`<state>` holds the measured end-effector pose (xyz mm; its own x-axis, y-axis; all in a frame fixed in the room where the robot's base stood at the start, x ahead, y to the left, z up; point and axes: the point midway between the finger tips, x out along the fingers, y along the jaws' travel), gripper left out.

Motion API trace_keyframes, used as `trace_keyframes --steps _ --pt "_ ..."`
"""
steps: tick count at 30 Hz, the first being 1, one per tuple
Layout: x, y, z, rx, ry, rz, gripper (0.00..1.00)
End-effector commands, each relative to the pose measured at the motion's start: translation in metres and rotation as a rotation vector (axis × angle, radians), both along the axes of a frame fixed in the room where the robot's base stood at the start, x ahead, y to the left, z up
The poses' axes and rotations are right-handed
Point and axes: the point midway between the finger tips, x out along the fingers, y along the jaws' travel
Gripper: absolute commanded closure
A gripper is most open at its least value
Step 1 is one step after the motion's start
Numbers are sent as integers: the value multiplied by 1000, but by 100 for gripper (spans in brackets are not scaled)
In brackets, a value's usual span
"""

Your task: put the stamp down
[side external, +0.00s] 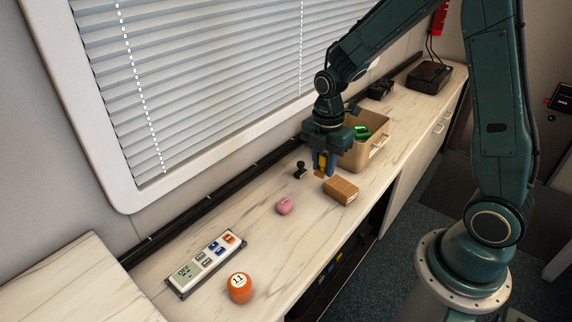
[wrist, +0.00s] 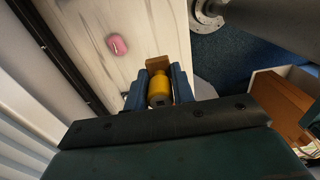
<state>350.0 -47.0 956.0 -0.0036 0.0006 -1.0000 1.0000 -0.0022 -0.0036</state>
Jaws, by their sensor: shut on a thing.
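My gripper (side external: 322,172) is shut on a yellow, rounded thing, which I take to be the stamp (side external: 320,171). In the wrist view, the stamp (wrist: 159,88) sits between the two blue fingers of my gripper (wrist: 159,92), with a small dark end toward the camera. Its lower end is hidden. It is low over the marble-look counter (side external: 262,232), just left of a brown cardboard box (side external: 341,191). I cannot tell whether it touches the counter.
A small black knobbed thing (side external: 300,169) stands left of my gripper. A tan bin (side external: 378,146) with green contents is close behind it. Counter between mouse and box is clear.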

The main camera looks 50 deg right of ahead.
Motion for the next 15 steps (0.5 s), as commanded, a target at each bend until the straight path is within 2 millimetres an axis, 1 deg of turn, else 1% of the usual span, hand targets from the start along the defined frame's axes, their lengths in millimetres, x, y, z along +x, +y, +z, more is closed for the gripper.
trace_keyframes --steps 5,15 --pt "0 0 -14 0 4 0 98" --pt "-1 1 -66 1 6 0 98"
